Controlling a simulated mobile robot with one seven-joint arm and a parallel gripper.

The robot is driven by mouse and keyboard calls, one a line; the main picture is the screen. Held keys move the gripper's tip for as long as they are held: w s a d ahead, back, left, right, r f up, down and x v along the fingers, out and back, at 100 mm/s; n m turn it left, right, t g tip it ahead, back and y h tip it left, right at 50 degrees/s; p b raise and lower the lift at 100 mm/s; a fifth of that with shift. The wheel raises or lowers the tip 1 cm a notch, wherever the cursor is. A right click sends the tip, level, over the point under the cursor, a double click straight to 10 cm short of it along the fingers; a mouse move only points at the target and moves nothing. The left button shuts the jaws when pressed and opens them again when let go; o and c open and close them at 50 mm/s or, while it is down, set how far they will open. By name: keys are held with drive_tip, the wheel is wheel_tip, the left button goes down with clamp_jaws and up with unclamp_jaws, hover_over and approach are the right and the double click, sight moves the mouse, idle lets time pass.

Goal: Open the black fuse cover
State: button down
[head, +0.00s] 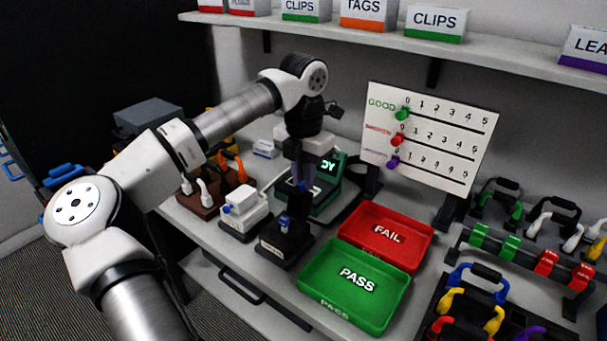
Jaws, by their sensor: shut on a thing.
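The black fuse box (283,247) sits on the bench left of the green tray, with a small blue part (284,222) on its top. A dark flap, which looks like the black fuse cover (288,207), stands raised at the back of the box. My gripper (302,187) points down just above and behind the box. It is shut at the cover's upper edge, by a small blue spot. The fingertips are dark and small, so the exact contact is hard to see.
A white box (243,212) with a blue knob stands close on the left. A green device (329,185) with a lit display is just behind my gripper. The green PASS tray (318,284) and red FAIL tray (425,243) lie to the right. A scoreboard (429,140) stands behind.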

sight(298, 194)
drive_tip(key=shift+s+a+f+t+b, duration=0.2)
drive_tip(key=shift+s+a+t+b, duration=0.1)
drive_tip(key=shift+b, duration=0.75)
drive_tip(key=shift+s+a+t+h+b, duration=0.2)
drive_tip(key=shift+t+h+b, duration=0.15)
drive_tip(key=shift+b, duration=0.3)
drive_tip(key=b, duration=0.1)
drive_tip(key=s+t+h+b, duration=0.1)
drive_tip(key=b, duration=0.1)
drive_tip(key=shift+s+a+r, duration=0.15)
drive_tip(key=shift+a+r, duration=0.05)
drive_tip(key=shift+a, duration=0.2)
drive_tip(key=shift+s+a+r+t+h+b, duration=0.15)
drive_tip(key=shift+s+r+t+h+b, duration=0.2)
drive_tip(key=shift+t+b, duration=0.3)
drive_tip(key=c, duration=1.4)
unclamp_jaws()
drive_tip(key=shift+o, duration=0.2)
